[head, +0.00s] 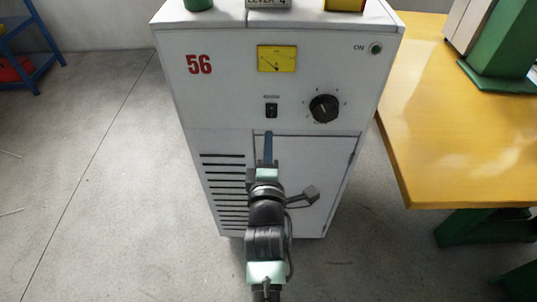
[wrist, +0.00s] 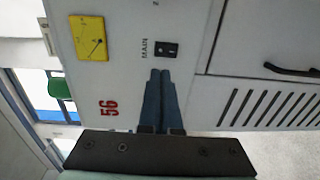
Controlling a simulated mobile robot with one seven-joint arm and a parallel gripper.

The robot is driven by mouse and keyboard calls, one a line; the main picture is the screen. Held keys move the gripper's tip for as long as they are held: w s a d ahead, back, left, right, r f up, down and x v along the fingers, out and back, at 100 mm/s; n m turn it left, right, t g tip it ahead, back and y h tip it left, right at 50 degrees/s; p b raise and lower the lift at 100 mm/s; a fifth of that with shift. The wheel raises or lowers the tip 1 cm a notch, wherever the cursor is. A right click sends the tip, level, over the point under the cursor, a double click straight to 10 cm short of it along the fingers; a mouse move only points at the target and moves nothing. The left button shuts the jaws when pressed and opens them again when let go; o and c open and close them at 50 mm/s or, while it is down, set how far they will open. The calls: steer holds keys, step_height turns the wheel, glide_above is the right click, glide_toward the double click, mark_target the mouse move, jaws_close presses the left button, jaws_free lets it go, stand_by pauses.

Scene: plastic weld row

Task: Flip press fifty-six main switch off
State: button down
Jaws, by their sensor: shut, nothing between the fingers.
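The press cabinet (head: 220,95) is white with a red number 56 (head: 199,64) on its front. Its main switch (head: 271,110) is a small black rocker below the yellow meter. In the wrist view the switch (wrist: 166,50) sits beside the printed word MAIN. My gripper (head: 268,136) is just below the switch in the head view, its blue fingers closed together and empty. In the wrist view the fingertips (wrist: 160,73) end a short way from the switch, with a small gap in the picture. I cannot tell the rocker's position for sure.
A yellow meter (head: 277,58), a black knob (head: 324,108) and a green ON lamp (head: 376,49) are on the same panel. A yellow-topped table (head: 450,150) stands close at the right. A blue shelf (head: 35,50) is at the far left. Grey floor is clear at the left.

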steer(key=s, duration=0.4)
steer(key=shift+s+r+p, duration=0.3)
steer(key=shift+s+p, duration=0.05)
steer(key=shift+s, duration=0.05)
